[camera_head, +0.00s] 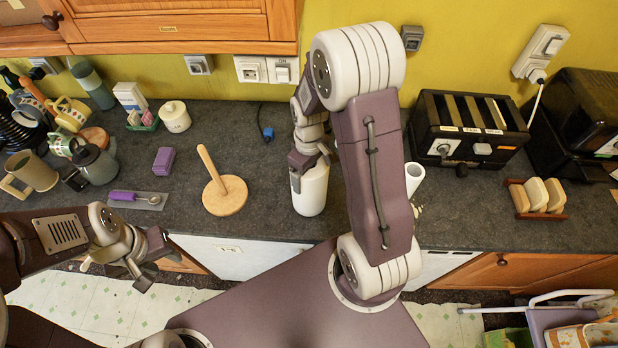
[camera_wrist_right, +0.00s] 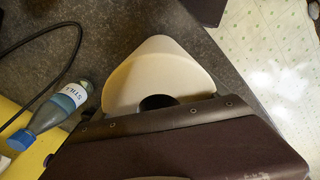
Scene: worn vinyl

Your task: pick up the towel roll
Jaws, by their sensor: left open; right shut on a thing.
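The towel roll (camera_head: 311,192) is a white cylinder, upright or nearly so, at the front middle of the dark counter. My right gripper (camera_head: 304,163) comes down on its top end and is shut on it. I cannot tell whether its lower end touches the counter. In the right wrist view the white roll (camera_wrist_right: 150,68) shows with a dark round hole, partly hidden by the brown gripper body. My left gripper (camera_head: 138,265) is open and empty in front of the counter, low at the left.
A wooden stand with an upright peg (camera_head: 224,195) is left of the roll. A white tube (camera_head: 413,178) and a black toaster (camera_head: 468,128) are to the right. Mugs (camera_head: 34,173) and a purple-handled tool (camera_head: 137,199) are left. A bottle (camera_wrist_right: 58,108) lies in the wrist view.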

